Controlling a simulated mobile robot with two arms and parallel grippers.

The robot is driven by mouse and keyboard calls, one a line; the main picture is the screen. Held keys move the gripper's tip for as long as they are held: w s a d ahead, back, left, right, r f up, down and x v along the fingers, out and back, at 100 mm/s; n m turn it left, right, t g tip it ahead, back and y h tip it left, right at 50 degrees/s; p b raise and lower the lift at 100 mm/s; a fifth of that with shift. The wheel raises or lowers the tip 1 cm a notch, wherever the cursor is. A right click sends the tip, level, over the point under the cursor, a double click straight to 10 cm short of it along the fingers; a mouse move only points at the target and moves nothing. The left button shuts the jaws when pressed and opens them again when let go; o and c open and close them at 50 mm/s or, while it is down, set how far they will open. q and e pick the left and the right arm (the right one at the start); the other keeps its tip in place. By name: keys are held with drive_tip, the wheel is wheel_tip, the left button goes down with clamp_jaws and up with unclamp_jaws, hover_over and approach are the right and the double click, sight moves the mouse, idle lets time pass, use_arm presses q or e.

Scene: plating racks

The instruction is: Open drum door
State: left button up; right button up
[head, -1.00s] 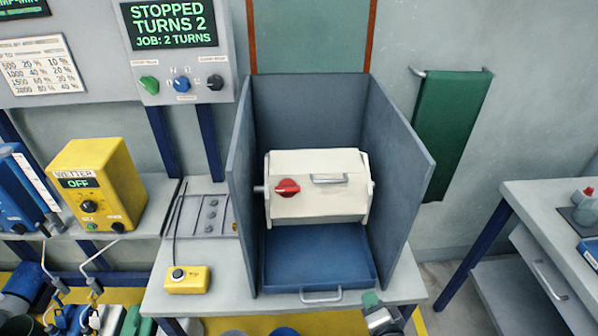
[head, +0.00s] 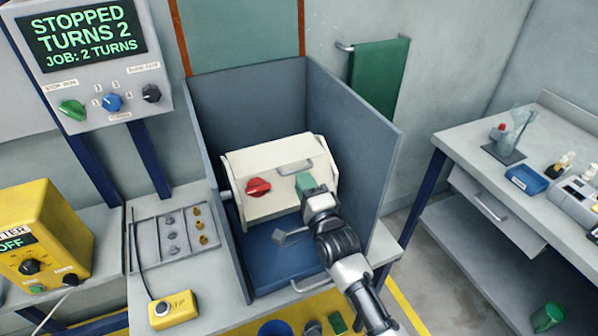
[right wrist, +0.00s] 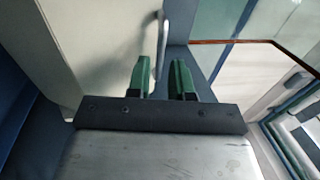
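The cream drum (head: 268,205) sits inside the grey three-sided booth, its front facing me. Its door has a red knob (head: 258,188) on the left and a metal bar handle (head: 295,167) on the right. My right gripper (head: 304,181), with green fingers, is in front of the drum just below the handle. In the right wrist view the fingers (right wrist: 161,70) are apart with nothing between them, and the handle (right wrist: 162,48) shows just beyond the fingertips. I cannot tell whether they touch it. My left gripper is not in view.
The booth's side walls (head: 368,160) stand close on both sides of the drum. A blue tray (head: 265,265) lies below it. The panel (head: 85,50) reads STOPPED, TURNS 2. A yellow button box (head: 173,309) is at the front left.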

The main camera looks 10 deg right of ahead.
sight(279, 158)
drive_tip(key=shift+x, duration=1.1)
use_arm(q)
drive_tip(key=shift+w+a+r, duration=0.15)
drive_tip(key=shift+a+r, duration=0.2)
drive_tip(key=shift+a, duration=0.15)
use_arm(e)
drive_tip(key=shift+w, duration=0.25)
drive_tip(key=shift+a, duration=0.1)
drive_tip(key=shift+c, duration=0.5)
clamp_jaws()
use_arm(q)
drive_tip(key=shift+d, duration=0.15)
use_arm(e)
drive_tip(key=shift+r, duration=0.15)
